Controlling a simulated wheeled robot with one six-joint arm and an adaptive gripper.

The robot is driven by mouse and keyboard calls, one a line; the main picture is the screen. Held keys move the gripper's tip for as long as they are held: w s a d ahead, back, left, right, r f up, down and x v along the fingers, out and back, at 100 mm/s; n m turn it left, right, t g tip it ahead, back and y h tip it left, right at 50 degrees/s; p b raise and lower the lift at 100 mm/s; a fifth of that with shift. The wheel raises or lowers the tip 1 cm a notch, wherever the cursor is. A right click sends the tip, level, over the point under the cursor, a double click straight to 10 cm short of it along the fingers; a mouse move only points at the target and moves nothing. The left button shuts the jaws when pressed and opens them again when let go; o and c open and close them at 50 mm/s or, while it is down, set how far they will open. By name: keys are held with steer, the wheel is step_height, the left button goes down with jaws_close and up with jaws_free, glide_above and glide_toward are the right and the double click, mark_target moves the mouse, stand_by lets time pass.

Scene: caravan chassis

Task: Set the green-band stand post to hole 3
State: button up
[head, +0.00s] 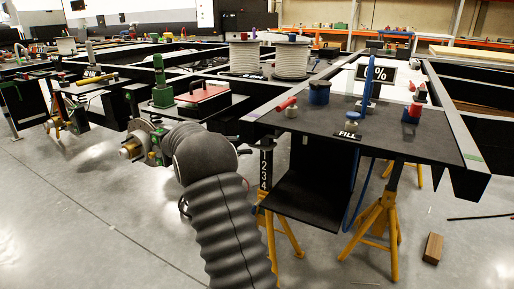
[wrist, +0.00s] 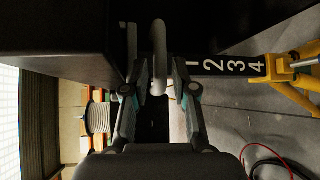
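A dark stand post with the white numbers 1 to 4 (head: 264,170) rises from a yellow tripod stand (head: 286,236) under the chassis. In the wrist view the numbered strip (wrist: 225,66) lies sideways, its yellow stand (wrist: 293,75) at the right. I cannot make out a green band on it. My gripper (wrist: 161,70) has its two fingers apart, on either side of a light grey rounded bar (wrist: 158,45), near the number 1 end. A gap seems to show beside the bar. In the head view my own arm hides the gripper and the bar.
The dark chassis deck (head: 400,135) overhangs the stand and fills the wrist view's upper left. A second yellow stand (head: 385,215) with a blue hose stands to the right. A wooden block (head: 433,248) lies on the floor. Open floor (head: 90,230) is at the left.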

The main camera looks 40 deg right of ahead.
mark_target(257, 146)
steer(key=shift+x, duration=2.05)
jaws_close()
